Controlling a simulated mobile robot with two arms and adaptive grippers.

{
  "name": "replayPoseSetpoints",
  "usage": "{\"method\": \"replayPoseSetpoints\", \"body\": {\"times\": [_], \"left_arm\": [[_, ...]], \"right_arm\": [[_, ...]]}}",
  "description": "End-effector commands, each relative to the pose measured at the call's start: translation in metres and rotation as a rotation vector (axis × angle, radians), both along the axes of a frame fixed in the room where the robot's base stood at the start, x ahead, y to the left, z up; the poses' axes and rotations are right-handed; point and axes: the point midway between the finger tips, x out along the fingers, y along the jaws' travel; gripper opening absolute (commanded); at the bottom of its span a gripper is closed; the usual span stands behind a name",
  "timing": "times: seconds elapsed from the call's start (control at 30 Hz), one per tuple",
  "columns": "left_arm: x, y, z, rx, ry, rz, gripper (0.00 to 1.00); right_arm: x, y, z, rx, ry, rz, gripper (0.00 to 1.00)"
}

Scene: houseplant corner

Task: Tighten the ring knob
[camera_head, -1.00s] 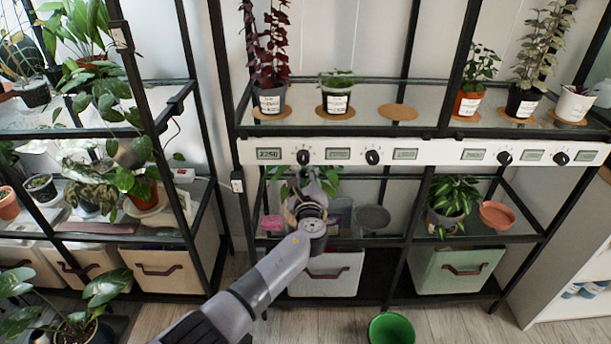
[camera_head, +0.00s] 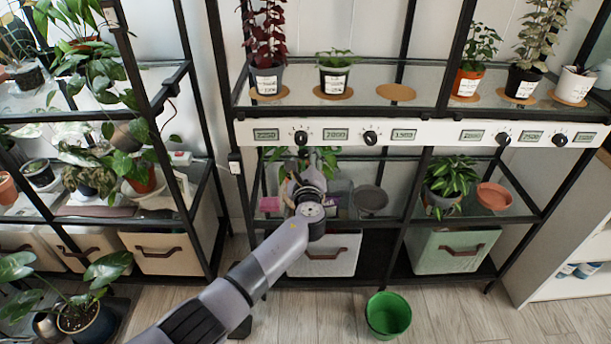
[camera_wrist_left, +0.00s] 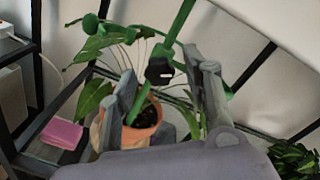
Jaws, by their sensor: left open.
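A small black knob piece (camera_wrist_left: 160,70) sits on a slanting green stake (camera_wrist_left: 178,28) in the left wrist view. I take it for the ring knob; the ring itself is not clear. The stake rises from a terracotta pot (camera_wrist_left: 143,128) with a leafy plant (camera_wrist_left: 98,48). My left gripper (camera_wrist_left: 165,82) is open, with one finger on each side of the black piece; I cannot tell whether either touches it. In the head view my left gripper (camera_head: 301,178) is at the lower shelf and hides most of the pot and stake. My right gripper is not in view.
A white panel (camera_head: 431,134) with displays and black dials runs above the lower shelf. A pink block (camera_head: 270,204) lies left of my gripper, a grey saucer (camera_head: 370,198) right of it. A green bucket (camera_head: 388,314) stands on the floor.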

Motion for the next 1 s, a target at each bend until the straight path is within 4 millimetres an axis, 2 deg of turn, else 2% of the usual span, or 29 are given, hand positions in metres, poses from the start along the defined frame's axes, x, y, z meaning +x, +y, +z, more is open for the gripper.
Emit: {"method": "replayPoseSetpoints", "body": {"times": [0.6, 0.8, 1.0], "left_arm": [[-0.093, -0.005, 0.002, -0.001, 0.001, -0.001, 0.45], [-0.107, -0.005, 0.003, 0.0, 0.001, 0.0, 0.45], [-0.109, -0.005, 0.003, 0.001, 0.001, 0.002, 0.45]], "right_arm": [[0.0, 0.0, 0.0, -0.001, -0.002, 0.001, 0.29], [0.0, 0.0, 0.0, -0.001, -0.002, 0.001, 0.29], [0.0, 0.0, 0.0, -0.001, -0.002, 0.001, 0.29]]}}
